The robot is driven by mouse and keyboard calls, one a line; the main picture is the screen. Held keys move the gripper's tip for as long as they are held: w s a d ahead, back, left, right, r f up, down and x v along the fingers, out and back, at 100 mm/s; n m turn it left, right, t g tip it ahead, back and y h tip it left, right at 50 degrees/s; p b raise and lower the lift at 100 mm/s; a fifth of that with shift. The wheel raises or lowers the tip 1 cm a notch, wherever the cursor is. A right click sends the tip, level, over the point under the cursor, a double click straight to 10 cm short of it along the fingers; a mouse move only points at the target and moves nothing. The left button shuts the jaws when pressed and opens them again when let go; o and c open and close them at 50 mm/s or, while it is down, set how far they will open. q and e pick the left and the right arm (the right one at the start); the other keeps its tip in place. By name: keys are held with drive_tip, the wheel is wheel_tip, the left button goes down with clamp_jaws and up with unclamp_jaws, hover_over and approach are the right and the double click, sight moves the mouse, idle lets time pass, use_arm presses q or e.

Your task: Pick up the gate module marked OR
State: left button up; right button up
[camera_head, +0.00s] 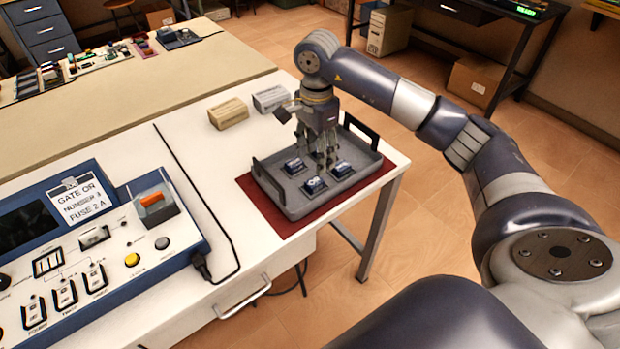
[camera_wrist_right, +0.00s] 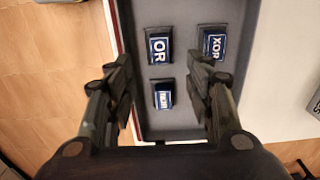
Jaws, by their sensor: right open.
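The OR gate module (camera_wrist_right: 159,47) is a dark block with a blue and white label, at the upper left of the tray in the right wrist view. In the head view, it appears to be the front module (camera_head: 314,186). My right gripper (camera_head: 323,157) points down above the tray, open and empty. In the wrist view its fingers (camera_wrist_right: 163,76) lie left and right, with the OR module beyond their tips. Contact with any module is not visible. My left gripper is not in view.
The grey tray (camera_head: 282,203) with raised handles sits on a red mat (camera_head: 284,228) near the table corner. It also holds an XOR module (camera_wrist_right: 212,43) and a third module (camera_wrist_right: 164,94) with an unclear label. Two pale blocks (camera_head: 228,113) stand behind; a blue console (camera_head: 95,245) stands left.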

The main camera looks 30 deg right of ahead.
sight(314, 181)
wheel_tip(314, 181, down, 3)
drive_tip(key=shift+s+r, duration=0.1)
drive_tip(key=shift+s, duration=0.05)
drive_tip(key=shift+f+p, duration=0.3)
drive_tip(key=shift+f, duration=0.05)
wheel_tip(314, 181, down, 5)
drive_tip(key=shift+a+r+p, duration=0.15)
drive_tip(key=shift+r+p, duration=0.05)
drive_tip(key=shift+p, duration=0.35)
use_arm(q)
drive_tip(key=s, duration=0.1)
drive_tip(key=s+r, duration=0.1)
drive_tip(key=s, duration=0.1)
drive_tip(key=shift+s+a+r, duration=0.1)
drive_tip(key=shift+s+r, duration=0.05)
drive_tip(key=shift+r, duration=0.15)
use_arm(e)
drive_tip(key=c, duration=1.1)
